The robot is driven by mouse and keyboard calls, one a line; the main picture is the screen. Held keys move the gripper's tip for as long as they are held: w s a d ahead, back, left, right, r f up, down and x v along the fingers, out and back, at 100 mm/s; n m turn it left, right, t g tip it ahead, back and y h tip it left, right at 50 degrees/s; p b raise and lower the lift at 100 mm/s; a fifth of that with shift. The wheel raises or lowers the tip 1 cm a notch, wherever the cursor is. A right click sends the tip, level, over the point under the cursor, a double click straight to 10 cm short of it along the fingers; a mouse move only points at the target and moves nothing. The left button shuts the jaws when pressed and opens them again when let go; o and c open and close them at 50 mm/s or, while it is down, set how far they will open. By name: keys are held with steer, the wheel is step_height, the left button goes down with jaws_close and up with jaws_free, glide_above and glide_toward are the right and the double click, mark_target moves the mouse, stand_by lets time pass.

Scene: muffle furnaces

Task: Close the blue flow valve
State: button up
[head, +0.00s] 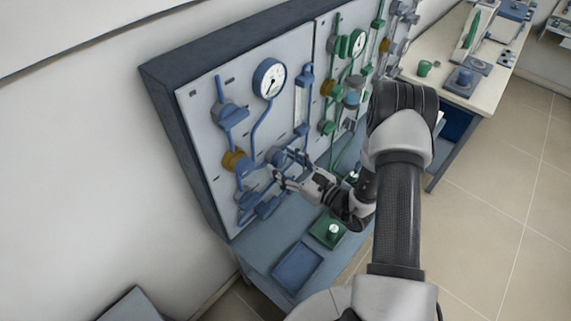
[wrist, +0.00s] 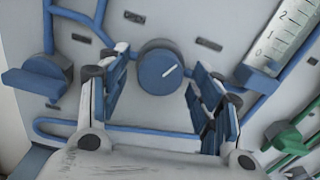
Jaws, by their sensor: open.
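In the wrist view a round blue valve knob (wrist: 158,72) sits on the pale panel, with a short white mark slanting up to the right. I take it to be the blue flow valve. My gripper (wrist: 158,80) is open, with one finger to the left of the knob and one to the right. Gaps show between the knob and both fingers; I cannot tell how far the fingertips are from the panel. In the head view my gripper (head: 284,170) is at the lower part of the blue pipework, and its fingers partly hide the knob area.
A blue lever handle (wrist: 32,82) is left of my gripper, and a scaled flow tube (wrist: 290,32) is at upper right. A green handle (wrist: 285,136) is at lower right. A round gauge (head: 269,77) is above. A blue tray (head: 297,265) lies on the bench below.

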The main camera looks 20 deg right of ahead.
steer(key=c, duration=1.1)
steer(key=shift+o, duration=0.2)
steer(key=shift+m, duration=0.3)
steer(key=m+p, duration=0.1)
steer(key=m, duration=0.4)
steer(key=m+p, duration=0.1)
steer(key=m, duration=0.5)
steer(key=shift+m, duration=0.5)
steer(key=o, duration=1.1)
steer(key=shift+c, duration=0.2)
